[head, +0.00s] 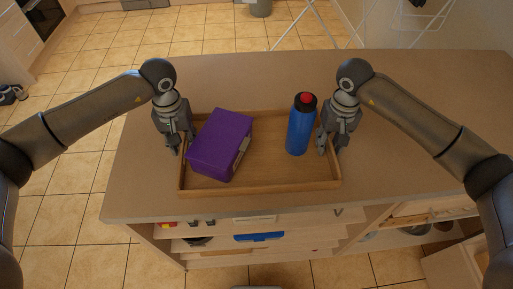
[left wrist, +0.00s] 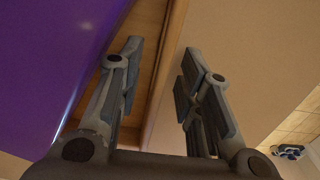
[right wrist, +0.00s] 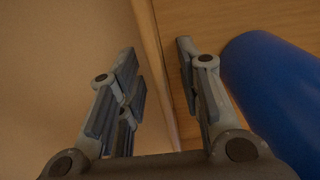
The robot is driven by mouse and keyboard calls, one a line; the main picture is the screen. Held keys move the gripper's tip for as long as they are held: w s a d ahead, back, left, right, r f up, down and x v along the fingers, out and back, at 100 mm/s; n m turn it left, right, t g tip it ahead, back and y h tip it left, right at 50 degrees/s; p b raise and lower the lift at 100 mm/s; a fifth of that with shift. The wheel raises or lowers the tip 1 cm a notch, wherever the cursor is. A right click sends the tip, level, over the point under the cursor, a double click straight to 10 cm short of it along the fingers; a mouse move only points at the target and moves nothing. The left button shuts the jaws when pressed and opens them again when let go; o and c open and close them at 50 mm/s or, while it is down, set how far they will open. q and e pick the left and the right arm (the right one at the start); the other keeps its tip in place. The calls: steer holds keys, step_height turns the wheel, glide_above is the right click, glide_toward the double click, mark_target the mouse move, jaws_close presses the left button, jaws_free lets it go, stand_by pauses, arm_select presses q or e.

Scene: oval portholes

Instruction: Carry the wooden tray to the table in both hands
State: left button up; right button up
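The wooden tray (head: 262,188) rests on a beige countertop. A purple box (head: 217,146) lies in its left part and a blue bottle with a red-and-black cap (head: 299,128) stands upright in its right part. My left gripper (head: 182,148) is at the tray's left wall. In the left wrist view its open fingers (left wrist: 160,65) stand on either side of the wall (left wrist: 167,55), with gaps. My right gripper (head: 328,148) is at the right wall. In the right wrist view its open fingers (right wrist: 157,65) straddle the wall (right wrist: 150,40), one finger close to the bottle (right wrist: 268,85).
The countertop (head: 420,85) is clear to the right and behind the tray. Below its front edge are open shelves with several items, including a blue one (head: 259,237). A drying rack (head: 395,25) and a grey bin (head: 260,8) stand on the tiled floor behind.

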arm_select(q)
steer(key=c, duration=0.7)
arm_select(e)
steer(key=c, duration=0.7)
arm_select(q)
jaws_close()
arm_select(e)
jaws_close()
arm_select(q)
steer(key=shift+r, duration=0.1)
